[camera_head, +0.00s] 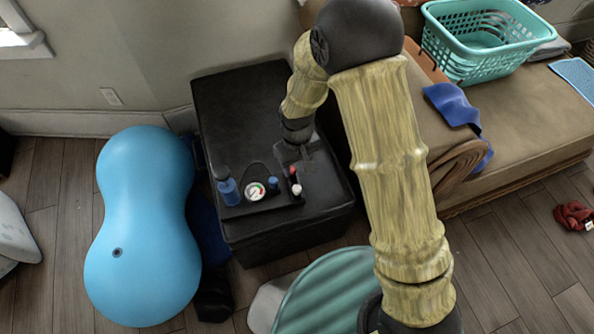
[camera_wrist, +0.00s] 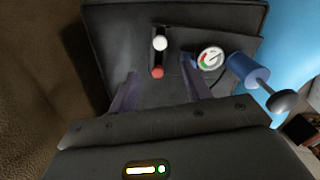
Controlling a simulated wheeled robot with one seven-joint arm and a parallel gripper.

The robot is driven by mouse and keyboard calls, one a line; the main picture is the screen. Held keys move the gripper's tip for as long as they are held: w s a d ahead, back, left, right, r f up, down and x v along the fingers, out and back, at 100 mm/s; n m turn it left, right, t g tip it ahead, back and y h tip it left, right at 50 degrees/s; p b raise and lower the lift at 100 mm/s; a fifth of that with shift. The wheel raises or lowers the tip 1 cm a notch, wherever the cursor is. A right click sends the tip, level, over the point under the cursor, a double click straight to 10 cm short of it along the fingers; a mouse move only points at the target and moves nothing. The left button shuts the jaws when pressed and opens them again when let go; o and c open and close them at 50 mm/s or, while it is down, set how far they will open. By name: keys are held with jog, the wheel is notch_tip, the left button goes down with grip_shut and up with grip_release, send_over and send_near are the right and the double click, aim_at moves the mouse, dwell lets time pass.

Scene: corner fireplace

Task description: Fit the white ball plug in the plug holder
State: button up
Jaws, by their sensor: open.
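The white ball plug (camera_head: 297,190) is on the black ottoman's top, and its round white head shows in the wrist view (camera_wrist: 160,43). A red ball plug (camera_wrist: 157,72) is close to it. A narrow dark piece (camera_wrist: 158,57) runs between the two balls; it may be the plug holder, but its openings are too dark to tell. My gripper (camera_wrist: 160,70) is open and empty above the ottoman, its fingers on either side of the red ball. The white ball is just beyond the fingertips. In the head view my gripper (camera_head: 295,158) is behind the plugs.
A black tray (camera_head: 235,211) on the ottoman (camera_head: 225,100) holds a round gauge (camera_head: 254,191), a blue pump (camera_head: 228,190) and a small blue piece (camera_head: 273,182). A blue peanut ball (camera_head: 145,220) stands left. A couch (camera_head: 520,115) is right. The ottoman's back left is clear.

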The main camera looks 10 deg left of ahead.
notch_tip(320, 180, up, 5)
jog(key=shift+f+p, duration=0.2)
jog(key=shift+p, duration=0.15)
jog(key=shift+d, duration=0.1)
jog(key=s+d+r+m+t, duration=0.1)
jog(key=s+d+r+m, duration=0.2)
jog(key=d, duration=0.6)
jog(key=s+d+r+m+t, duration=0.1)
jog(key=s+d+r+m, duration=0.15)
jog(key=d+r, duration=0.45)
jog(key=s+d+r+m+t, duration=0.1)
jog(key=s+d+r+m, duration=0.2)
jog(key=d, duration=0.7)
notch_tip(320, 180, up, 26)
jog(key=w+p, duration=0.1)
jog(key=p, duration=2.5)
jog(key=shift+w+a, duration=0.25)
jog(key=shift+a, duration=0.05)
